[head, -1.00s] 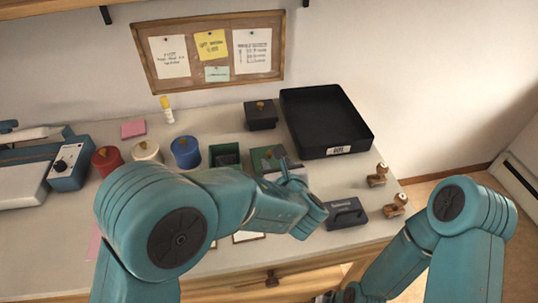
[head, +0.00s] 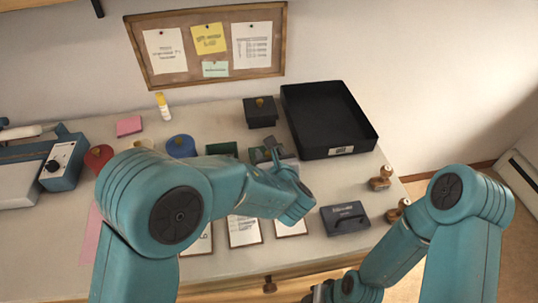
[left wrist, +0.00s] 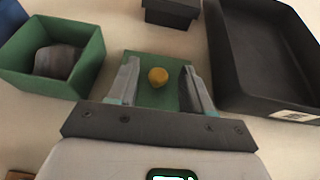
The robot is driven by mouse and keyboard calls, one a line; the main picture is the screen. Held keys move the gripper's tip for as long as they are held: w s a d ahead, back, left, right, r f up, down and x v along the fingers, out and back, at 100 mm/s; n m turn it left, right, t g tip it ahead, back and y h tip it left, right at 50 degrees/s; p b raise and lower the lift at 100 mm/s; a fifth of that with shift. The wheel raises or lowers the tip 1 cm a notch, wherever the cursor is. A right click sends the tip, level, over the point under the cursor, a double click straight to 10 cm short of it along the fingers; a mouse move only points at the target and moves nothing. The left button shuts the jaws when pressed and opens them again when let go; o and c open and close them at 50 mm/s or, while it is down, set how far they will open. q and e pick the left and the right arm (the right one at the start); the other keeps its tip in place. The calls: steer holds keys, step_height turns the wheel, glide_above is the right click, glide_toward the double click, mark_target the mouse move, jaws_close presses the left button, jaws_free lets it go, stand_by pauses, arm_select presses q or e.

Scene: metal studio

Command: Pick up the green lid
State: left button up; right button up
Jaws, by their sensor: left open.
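The green lid (left wrist: 147,64) is a flat green square with a round yellow knob, seen between my left fingers in the left wrist view. In the head view the lid (head: 257,155) is mostly hidden behind my left gripper (head: 273,148). The left gripper (left wrist: 160,70) is open, with one finger on each side of the knob; I cannot tell whether they touch the lid. The open green box (left wrist: 55,60) beside it holds a grey rounded thing. My right gripper (head: 325,292) is partly visible at the bottom edge of the head view; its jaws are unclear.
A black tray (head: 308,112) stands right of the lid, and a dark lidded box (head: 260,118) behind it. Blue (head: 180,147) and red (head: 98,156) round containers stand left.

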arm_select(q)
steer(key=shift+w+a, duration=0.1)
steer(key=shift+s+r, duration=0.1)
steer(key=shift+s, duration=0.1)
steer(key=c, duration=0.6)
jaws_close()
step_height(320, 180, up, 20)
steer(key=p, duration=0.3)
steer(key=shift+p, duration=0.4)
